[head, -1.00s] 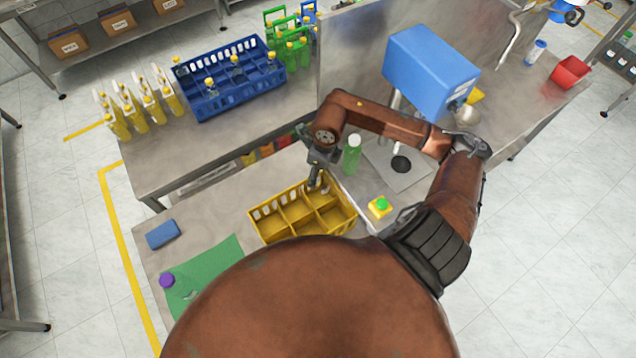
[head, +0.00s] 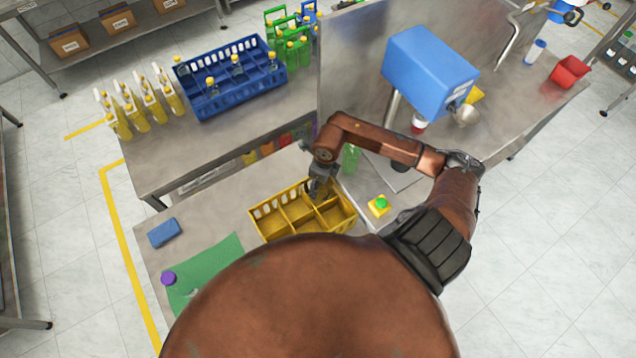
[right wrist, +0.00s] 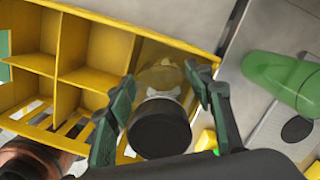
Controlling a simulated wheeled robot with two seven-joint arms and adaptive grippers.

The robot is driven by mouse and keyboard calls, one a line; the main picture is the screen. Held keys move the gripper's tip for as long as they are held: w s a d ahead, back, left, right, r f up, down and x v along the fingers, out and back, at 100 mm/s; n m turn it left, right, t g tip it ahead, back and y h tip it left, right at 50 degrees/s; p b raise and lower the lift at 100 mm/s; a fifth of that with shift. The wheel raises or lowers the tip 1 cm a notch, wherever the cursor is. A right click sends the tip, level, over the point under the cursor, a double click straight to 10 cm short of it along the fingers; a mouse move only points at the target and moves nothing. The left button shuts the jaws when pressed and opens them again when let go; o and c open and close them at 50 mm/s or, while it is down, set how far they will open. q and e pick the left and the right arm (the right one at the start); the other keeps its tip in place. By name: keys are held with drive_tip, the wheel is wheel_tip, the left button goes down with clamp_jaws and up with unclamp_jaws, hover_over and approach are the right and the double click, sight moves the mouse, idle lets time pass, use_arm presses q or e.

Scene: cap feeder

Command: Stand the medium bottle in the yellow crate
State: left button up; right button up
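The bottle (right wrist: 160,78) in the right wrist view is clear with a black cap (right wrist: 160,128); I take it to be the medium bottle. My right gripper (right wrist: 160,75) has one finger on each side of it, tips against its body as far as I can see. The bottle's lower part is over or inside a compartment at the edge of the yellow crate (right wrist: 150,32); whether it touches the floor is hidden. In the head view the right gripper (head: 320,188) is at the far side of the yellow crate (head: 268,236). My left gripper is out of view.
A green bottle (head: 351,158) stands right of the crate, close to my right arm. A green-topped yellow button (head: 380,206) and the blue feeder (head: 430,72) are further right. A blue block (head: 164,233) lies left.

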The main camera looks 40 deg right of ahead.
drive_tip(key=shift+o, duration=1)
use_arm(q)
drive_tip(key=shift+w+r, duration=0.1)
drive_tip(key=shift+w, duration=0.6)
use_arm(e)
drive_tip(key=shift+r, duration=0.1)
drive_tip(key=r, duration=0.4)
drive_tip(key=s+r+b, duration=0.1)
drive_tip(key=r, duration=0.7)
drive_tip(key=shift+s+d+b, duration=0.15)
drive_tip(key=shift+d+b, duration=0.15)
drive_tip(key=shift+b, duration=0.05)
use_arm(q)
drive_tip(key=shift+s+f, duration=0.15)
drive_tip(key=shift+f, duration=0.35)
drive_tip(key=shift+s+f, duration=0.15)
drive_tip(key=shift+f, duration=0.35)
